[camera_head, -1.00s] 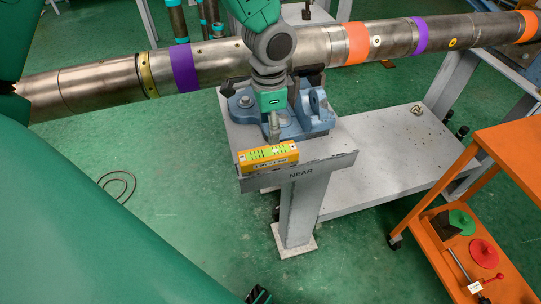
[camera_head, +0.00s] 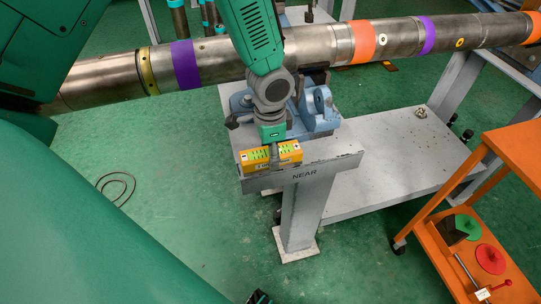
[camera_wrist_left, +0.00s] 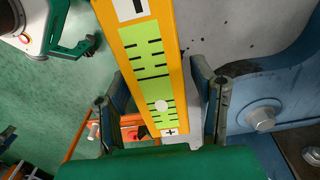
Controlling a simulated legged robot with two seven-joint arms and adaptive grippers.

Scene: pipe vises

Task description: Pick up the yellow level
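The yellow level (camera_head: 270,157) lies on the near end of the grey stand's top plate, above the NEAR label, with its lime-green scale facing up. My left gripper (camera_head: 275,150) reaches down over its middle from above. In the left wrist view, the level (camera_wrist_left: 148,60) runs between the two fingers of my left gripper (camera_wrist_left: 165,105), which are apart, one on each side. Contact with the level does not show. A small dark green-and-black part (camera_head: 258,297) at the bottom edge may belong to my right arm; its fingers cannot be made out.
The blue vise (camera_head: 318,112) stands just behind the level. A long steel pipe (camera_head: 215,60) with purple and orange bands crosses behind it. The grey bench (camera_head: 385,150) extends right. An orange cart (camera_head: 515,150) stands at the right. Green floor lies open in front.

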